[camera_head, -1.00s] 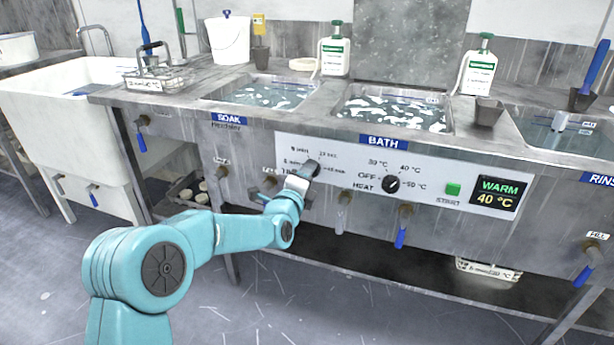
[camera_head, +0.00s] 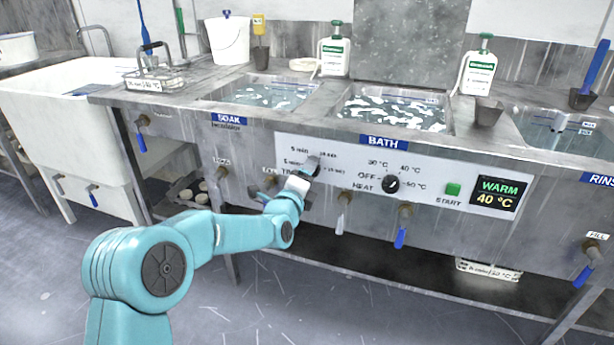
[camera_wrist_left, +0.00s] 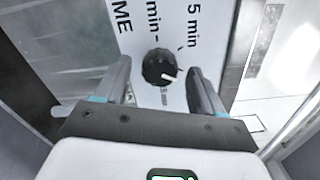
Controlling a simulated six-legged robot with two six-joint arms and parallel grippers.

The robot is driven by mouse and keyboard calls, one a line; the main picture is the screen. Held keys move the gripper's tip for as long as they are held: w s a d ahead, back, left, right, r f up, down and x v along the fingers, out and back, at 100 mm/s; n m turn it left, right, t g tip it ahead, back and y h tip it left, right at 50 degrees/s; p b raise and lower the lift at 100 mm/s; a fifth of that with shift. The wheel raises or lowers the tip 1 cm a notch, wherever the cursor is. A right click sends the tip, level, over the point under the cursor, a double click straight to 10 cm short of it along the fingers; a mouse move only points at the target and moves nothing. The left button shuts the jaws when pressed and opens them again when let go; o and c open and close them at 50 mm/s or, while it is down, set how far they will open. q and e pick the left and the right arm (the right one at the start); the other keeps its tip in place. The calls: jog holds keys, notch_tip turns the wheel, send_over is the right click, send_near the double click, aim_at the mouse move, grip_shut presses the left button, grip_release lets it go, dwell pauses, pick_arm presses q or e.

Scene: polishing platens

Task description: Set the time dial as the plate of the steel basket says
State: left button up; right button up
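The time dial (camera_wrist_left: 158,67) is a round black knob with a white pointer on the white panel. In the left wrist view the pointer aims toward the lower right; which mark it meets is unclear. In the head view the dial (camera_head: 315,164) is partly hidden by my left gripper (camera_head: 300,180). My left gripper (camera_wrist_left: 158,72) is open, with one finger on each side of the dial and a gap to both. The steel basket (camera_head: 158,72) stands at the back left of the bench. Its plate (camera_head: 150,85) seems to end in 40 °C; its minutes are too small to read surely. My right gripper is not in view.
Right of the time dial are the heat dial (camera_head: 391,184), green start button (camera_head: 453,190) and display (camera_head: 498,193) showing WARM 40 °C. Valves with blue handles (camera_head: 402,238) stick out below the panel. Another plated basket (camera_head: 487,270) sits under the bench.

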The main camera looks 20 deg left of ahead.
pick_arm(q)
jog(key=s+p, duration=0.1)
jog(key=s, duration=1.5)
jog(key=shift+s+a+p, duration=0.15)
jog(key=shift+a+p, duration=0.15)
jog(key=shift+p, duration=0.05)
